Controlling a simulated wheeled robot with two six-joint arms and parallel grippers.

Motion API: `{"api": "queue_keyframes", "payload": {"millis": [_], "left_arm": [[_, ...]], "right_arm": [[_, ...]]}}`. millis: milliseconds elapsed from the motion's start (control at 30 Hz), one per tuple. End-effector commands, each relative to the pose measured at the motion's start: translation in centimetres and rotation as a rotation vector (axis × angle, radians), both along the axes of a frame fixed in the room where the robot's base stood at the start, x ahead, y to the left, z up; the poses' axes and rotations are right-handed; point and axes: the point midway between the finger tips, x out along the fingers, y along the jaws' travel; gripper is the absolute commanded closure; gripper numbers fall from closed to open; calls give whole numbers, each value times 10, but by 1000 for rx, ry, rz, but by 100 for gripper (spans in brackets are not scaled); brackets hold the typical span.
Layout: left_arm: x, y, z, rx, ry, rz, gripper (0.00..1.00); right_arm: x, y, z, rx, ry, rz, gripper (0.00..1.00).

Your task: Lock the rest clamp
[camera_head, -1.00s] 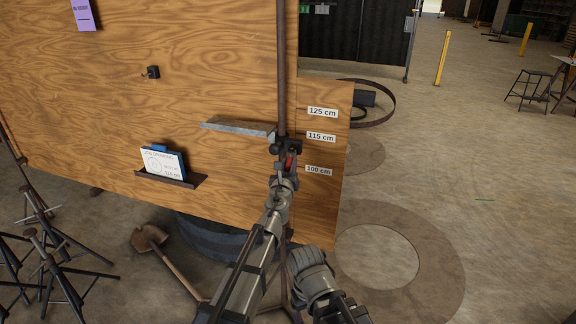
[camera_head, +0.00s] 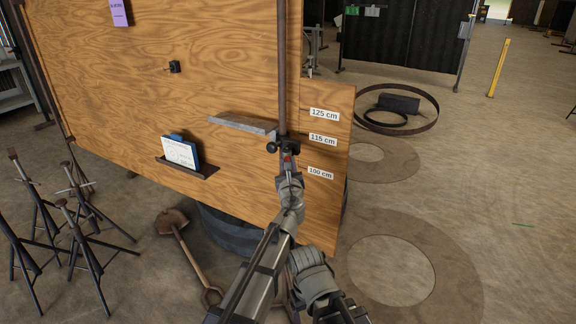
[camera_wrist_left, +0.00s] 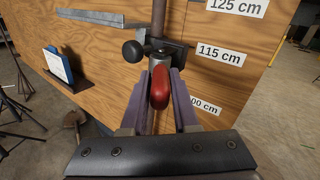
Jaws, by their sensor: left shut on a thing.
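The rest clamp (camera_head: 284,147) sits on a vertical steel post (camera_head: 282,70), level with the 115 cm label. It shows dark with a round black knob in the left wrist view (camera_wrist_left: 160,50). A flat metal rest bar (camera_head: 243,123) reaches out to the left from it. A red lever handle (camera_wrist_left: 160,87) hangs below the clamp. My left gripper (camera_head: 288,165) is at the handle, just under the clamp. In the left wrist view its two purple-grey fingers (camera_wrist_left: 160,95) are shut around the red handle. My right gripper cannot be made out.
The plywood board (camera_head: 220,60) stands close behind the post, with labels for 125, 115 and 100 cm (camera_head: 320,172). A small shelf (camera_head: 187,167) holds a card. Black stands (camera_head: 80,220) and a shovel (camera_head: 185,245) are at the lower left.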

Motion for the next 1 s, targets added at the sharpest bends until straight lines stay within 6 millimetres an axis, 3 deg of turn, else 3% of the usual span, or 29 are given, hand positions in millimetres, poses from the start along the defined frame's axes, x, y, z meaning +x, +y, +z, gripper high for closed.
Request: {"api": "queue_keyframes", "payload": {"millis": [233, 267, 500, 800, 1000], "left_arm": [[1, -1, 1, 1, 0, -2, 100], [1, -1, 1, 1, 0, -2, 68], [1, 0, 0, 0, 0, -2, 42], [-1, 0, 0, 0, 0, -2, 42], [-14, 4, 0, 0, 0, 0, 42]], "right_arm": [[0, 0, 0, 0, 0, 0, 21], [0, 0, 0, 0, 0, 0, 21], [0, 0, 0, 0, 0, 0, 21], [0, 0, 0, 0, 0, 0, 21], [0, 0, 0, 0, 0, 0, 21]]}}
